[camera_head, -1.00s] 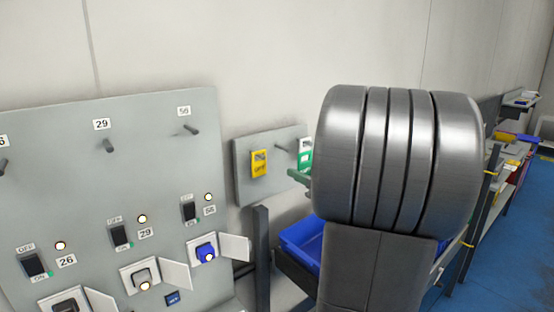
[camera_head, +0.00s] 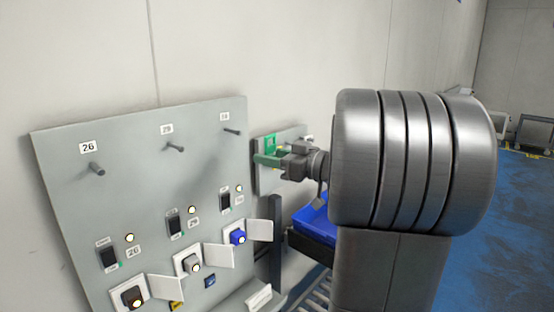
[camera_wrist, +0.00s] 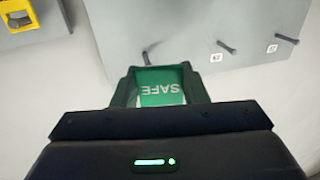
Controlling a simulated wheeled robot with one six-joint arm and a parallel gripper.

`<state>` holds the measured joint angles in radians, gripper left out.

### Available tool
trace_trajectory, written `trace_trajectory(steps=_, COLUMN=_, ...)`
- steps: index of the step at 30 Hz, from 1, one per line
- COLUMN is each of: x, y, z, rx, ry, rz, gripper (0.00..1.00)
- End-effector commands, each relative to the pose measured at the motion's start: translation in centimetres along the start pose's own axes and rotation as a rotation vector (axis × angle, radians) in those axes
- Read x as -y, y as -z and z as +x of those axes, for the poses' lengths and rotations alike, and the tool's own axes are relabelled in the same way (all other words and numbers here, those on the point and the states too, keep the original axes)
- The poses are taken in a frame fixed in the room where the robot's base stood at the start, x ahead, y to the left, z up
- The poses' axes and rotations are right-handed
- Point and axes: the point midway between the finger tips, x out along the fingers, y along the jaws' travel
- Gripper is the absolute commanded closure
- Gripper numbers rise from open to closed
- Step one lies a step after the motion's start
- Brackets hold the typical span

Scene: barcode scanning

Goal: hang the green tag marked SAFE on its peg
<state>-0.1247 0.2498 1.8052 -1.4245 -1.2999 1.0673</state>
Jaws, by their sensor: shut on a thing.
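The green tag marked SAFE (camera_wrist: 160,88) is held between the fingers of my gripper (camera_wrist: 160,78). Its lettering appears upside down in the wrist view. In the head view the tag (camera_head: 270,142) shows as a small green patch at my gripper (camera_head: 266,160), just right of the large grey panel (camera_head: 110,130). That panel carries pegs labelled 26 (camera_head: 97,169), 29 (camera_head: 175,149) and probably 56 (camera_head: 232,131). In the wrist view, one peg (camera_wrist: 147,58) lies just beyond the tag's edge; contact cannot be told. Two more pegs (camera_wrist: 227,48) (camera_wrist: 287,39) stand to its right.
A small grey board (camera_head: 293,135) stands behind my gripper. The large panel has switches, lamps and open flaps (camera_head: 259,230) low down. A blue bin (camera_head: 312,218) sits below my gripper.

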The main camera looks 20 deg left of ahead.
Motion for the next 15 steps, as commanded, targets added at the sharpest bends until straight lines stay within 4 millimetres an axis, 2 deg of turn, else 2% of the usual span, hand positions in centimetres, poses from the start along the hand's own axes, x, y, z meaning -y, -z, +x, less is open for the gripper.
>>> trace_trajectory(steps=15, x=-1.0, y=-0.1, z=5.0, rx=0.000, ry=0.002, rz=-0.001, gripper=0.84)
